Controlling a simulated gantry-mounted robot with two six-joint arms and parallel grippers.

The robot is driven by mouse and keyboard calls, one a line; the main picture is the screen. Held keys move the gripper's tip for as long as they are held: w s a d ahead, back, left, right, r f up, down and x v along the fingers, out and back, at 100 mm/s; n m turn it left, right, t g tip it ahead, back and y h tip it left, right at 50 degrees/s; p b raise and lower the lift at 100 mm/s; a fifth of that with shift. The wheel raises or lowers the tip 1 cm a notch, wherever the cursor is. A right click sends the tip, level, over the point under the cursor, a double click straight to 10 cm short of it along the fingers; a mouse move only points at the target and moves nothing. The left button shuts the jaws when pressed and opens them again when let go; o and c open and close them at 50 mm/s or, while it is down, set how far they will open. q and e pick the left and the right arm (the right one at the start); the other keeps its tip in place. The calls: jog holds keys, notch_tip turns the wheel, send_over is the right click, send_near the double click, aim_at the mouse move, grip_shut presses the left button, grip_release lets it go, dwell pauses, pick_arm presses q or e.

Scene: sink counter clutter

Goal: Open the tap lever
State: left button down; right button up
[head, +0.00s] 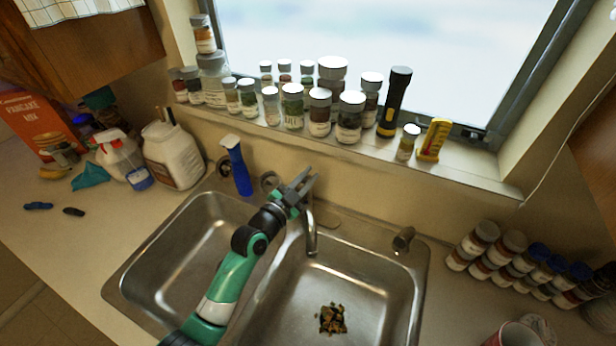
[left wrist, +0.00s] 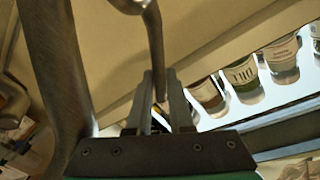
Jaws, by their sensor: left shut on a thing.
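The metal tap spout (head: 311,236) stands behind the double sink, between the two basins, and its end hangs over the right basin. In the left wrist view the spout (left wrist: 55,70) is large and blurred on the left. A thin metal tap lever (left wrist: 154,45) comes down from the top of that view and ends between my fingers. My left gripper (head: 308,179) is above the tap base; in the wrist view (left wrist: 160,88) its two fingers are shut on the lever. In the head view the gripper hides the lever. My right gripper is not in view.
Several spice jars and a flashlight (head: 395,100) line the window sill behind. Brown scraps (head: 332,319) lie in the right basin. Stacked jars (head: 486,236) fill the counter at right.

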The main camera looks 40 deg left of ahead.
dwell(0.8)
pick_arm(q)
jog(key=shift+r, duration=0.15)
jog(key=p, duration=0.2)
jog(key=a+r+n+g+p, duration=0.1)
jog(key=shift+w+r+p, duration=0.3)
jog(key=shift+w+p, duration=0.05)
jog(key=shift+w+a+n+g+h+p, duration=0.5)
jog(key=shift+a+n+g+p, duration=0.25)
jog(key=shift+a+n+g, duration=0.15)
jog(key=shift+a+f, duration=0.1)
jog(key=shift+f, duration=0.1)
jog(key=c, duration=0.8)
grip_release()
